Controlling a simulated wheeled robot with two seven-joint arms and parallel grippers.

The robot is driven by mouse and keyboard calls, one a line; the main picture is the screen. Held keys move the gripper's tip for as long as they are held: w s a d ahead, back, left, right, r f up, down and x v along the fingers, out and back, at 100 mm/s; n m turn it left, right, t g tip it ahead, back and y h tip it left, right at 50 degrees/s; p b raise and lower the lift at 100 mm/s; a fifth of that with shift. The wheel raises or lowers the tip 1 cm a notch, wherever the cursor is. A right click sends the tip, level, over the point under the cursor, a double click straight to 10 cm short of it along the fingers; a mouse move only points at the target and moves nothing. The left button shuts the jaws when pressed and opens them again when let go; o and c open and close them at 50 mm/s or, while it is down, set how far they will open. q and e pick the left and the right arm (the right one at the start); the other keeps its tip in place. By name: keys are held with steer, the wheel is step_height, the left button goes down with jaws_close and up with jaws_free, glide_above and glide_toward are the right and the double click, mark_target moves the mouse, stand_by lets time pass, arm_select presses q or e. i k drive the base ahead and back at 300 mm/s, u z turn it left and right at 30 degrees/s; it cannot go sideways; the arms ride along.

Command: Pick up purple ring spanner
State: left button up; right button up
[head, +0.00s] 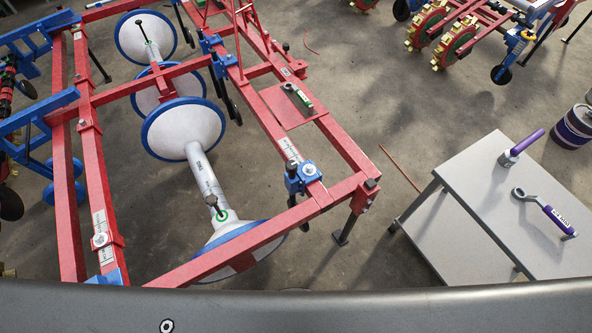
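A ring spanner with a purple handle (553,214) lies on the grey table (478,190) at the right. Its metal ring end points to the upper left, and a white label shows on the handle. A second purple-handled tool (523,145) lies farther back on the same table, its metal head toward the lower left; I cannot tell exactly what kind it is. Neither of my grippers is in view.
A red frame machine (92,150) with white discs (183,130) fills the left and middle. A green-handled tool (298,98) lies on its red plate. A purple-banded can (574,127) stands beyond the table.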

mark_target(569, 232)
steer(key=u, duration=0.1)
steer(key=k, duration=0.15)
steer(key=z, duration=1.9)
steer(key=i, duration=1.05)
steer(key=z, duration=1.45)
